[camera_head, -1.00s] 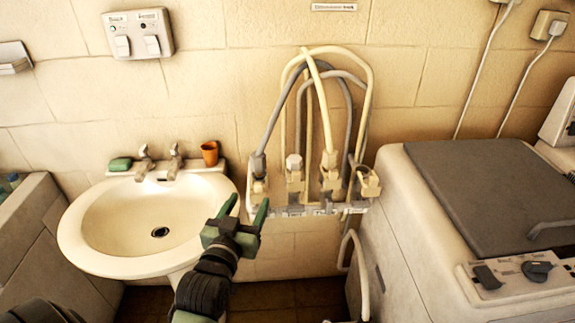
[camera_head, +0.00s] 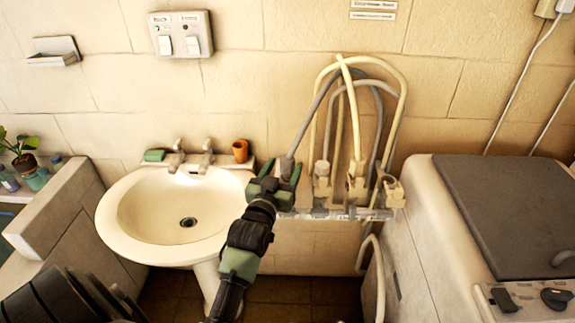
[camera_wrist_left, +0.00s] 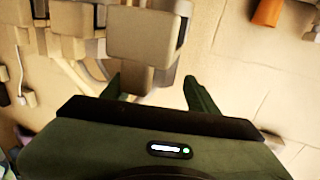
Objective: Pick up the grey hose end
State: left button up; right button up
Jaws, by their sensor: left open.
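The grey hose end (camera_head: 287,166) is the leftmost of several hose ends standing on a rack (camera_head: 330,214) against the tiled wall. Its grey hose arches up and to the right. My left gripper (camera_head: 281,170) is open, with a green finger on either side of this hose end in the head view. The gripper hides the lower part of the end. In the left wrist view, a beige blocky fitting (camera_wrist_left: 146,38) stands in front of the open fingers (camera_wrist_left: 155,88); whether they touch it I cannot tell. My right gripper is not in view.
Cream hoses (camera_head: 404,85) and their fittings crowd close on the right. A washbasin (camera_head: 125,218) stands at left, with taps and an orange cup (camera_head: 240,150) on its back ledge. A washing machine (camera_head: 435,240) stands at right.

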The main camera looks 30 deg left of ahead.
pick_arm(q)
jog(key=shift+w+a+f, duration=0.1)
jog(key=shift+w, duration=0.3)
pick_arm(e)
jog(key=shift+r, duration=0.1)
pick_arm(q)
jog(key=shift+s, duration=0.1)
jog(key=shift+c, duration=0.3)
jog(key=c, duration=1)
grip_shut()
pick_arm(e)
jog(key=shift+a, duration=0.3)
